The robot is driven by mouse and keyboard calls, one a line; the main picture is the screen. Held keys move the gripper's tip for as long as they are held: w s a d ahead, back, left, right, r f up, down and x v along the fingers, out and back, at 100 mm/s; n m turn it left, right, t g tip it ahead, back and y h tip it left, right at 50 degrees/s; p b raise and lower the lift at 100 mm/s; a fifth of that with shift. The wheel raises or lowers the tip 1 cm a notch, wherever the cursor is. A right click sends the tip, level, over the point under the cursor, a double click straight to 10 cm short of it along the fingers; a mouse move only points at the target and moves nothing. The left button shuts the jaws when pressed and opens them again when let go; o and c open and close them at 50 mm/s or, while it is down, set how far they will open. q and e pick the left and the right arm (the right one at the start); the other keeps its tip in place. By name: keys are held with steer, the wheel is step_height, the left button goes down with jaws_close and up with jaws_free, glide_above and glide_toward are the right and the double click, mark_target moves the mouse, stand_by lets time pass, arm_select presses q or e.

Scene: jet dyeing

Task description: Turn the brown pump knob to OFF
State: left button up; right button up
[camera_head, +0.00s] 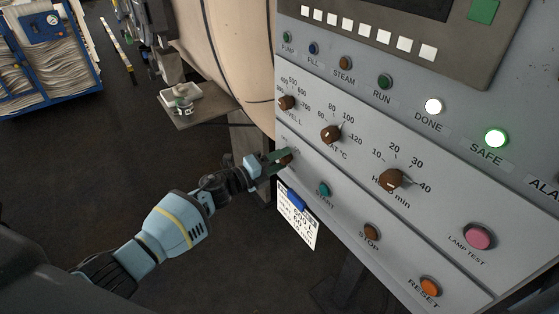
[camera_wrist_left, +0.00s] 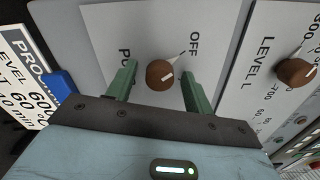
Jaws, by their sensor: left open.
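The brown pump knob (camera_wrist_left: 160,75) shows in the left wrist view on the pale panel, between the "OFF" label and a partly hidden label starting "PU". Its white mark points to the upper right, roughly toward the tick by "OFF". My left gripper (camera_wrist_left: 160,73) is open, with one green finger on each side of the knob; I cannot tell whether either touches it. In the head view my left gripper (camera_head: 279,157) is at the panel's left edge and mostly hides the pump knob (camera_head: 287,160). My right gripper is not in view.
The level knob (camera_head: 287,103) is just above, and a green start button (camera_head: 323,189) is to the right. A printed card (camera_head: 297,216) with a blue clip hangs below the gripper. A small shelf (camera_head: 205,108) with a tray stands left of the panel.

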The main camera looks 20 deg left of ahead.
arm_select(q)
steer(key=v, duration=0.7)
steer(key=shift+s+a, duration=0.25)
steer(key=shift+s, duration=0.05)
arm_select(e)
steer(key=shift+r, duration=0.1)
arm_select(q)
steer(key=s+d+f+n+y, duration=0.3)
steer(key=s+f+n+y, duration=0.3)
steer(key=s+f+n, duration=0.95)
steer(key=s+f+n+g+y, duration=0.1)
steer(key=s+n, duration=0.4)
steer(key=s, duration=0.7)
steer(key=s+f+n+g+y+p, duration=0.1)
steer(key=s+f+n+g, duration=0.3)
steer(key=s, duration=0.8)
steer(key=shift+f+n+y, duration=0.5)
steer(key=shift+f+n, duration=0.05)
steer(key=shift+n, duration=0.5)
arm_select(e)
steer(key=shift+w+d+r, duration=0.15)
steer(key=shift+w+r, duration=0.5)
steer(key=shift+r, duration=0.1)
arm_select(q)
steer(key=shift+s, duration=0.1)
